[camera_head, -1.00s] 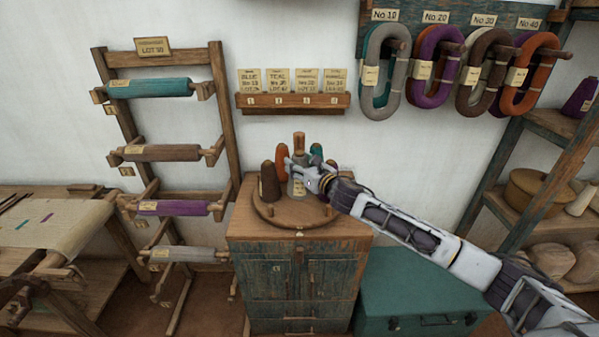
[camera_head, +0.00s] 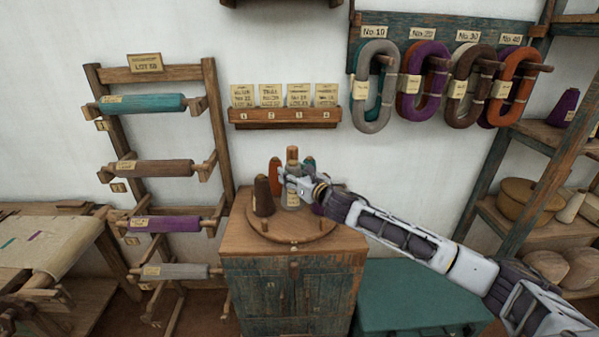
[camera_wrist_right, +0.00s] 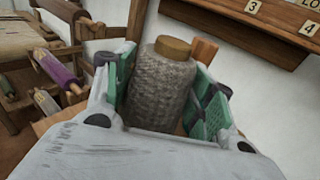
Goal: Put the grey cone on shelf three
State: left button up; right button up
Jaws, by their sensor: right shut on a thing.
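The grey cone (camera_head: 293,200) stands on the round wooden turntable (camera_head: 282,236) on top of the cabinet, among other cones. In the right wrist view the grey cone (camera_wrist_right: 160,88) is a wound, textured body with a brown top. My right gripper (camera_head: 299,187) reaches in from the right and is shut on it, with green finger pads (camera_wrist_right: 210,105) on both sides. Whether the cone's base touches the turntable is hidden. My left gripper is not in view. The open shelf unit (camera_head: 500,215) at the right has several levels; I see no readable number on it.
A brown cone (camera_head: 263,197) and an orange cone (camera_head: 275,172) stand close by on the turntable. A wall ledge (camera_head: 285,117) numbered 1 to 4 holds cards above. A warp-roller rack (camera_head: 220,130) is at left, a teal chest (camera_head: 415,290) at lower right.

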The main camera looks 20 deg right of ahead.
jog(key=shift+d+r, duration=0.15)
jog(key=shift+r, duration=0.55)
jog(key=shift+m+t+h, duration=0.3)
jog(key=shift+m+h, duration=0.3)
jog(key=shift+h, duration=0.2)
jog(key=r, duration=0.2)
jog(key=s+r, duration=0.1)
jog(key=r, duration=0.1)
jog(key=s+r, duration=0.1)
jog(key=r, duration=0.1)
jog(key=shift+a+r, duration=0.25)
jog(key=shift+r, duration=0.15)
jog(key=s+f+m+h, duration=0.1)
jog(key=s+f, duration=0.7)
jog(key=f, duration=0.4)
jog(key=s+f+m+h, duration=0.1)
jog(key=s+f+h, duration=0.1)
jog(key=s+f, duration=0.7)
notch_tip(320, 180, down, 4)
jog(key=shift+s+d+f, duration=0.2)
jog(key=shift+d, duration=0.15)
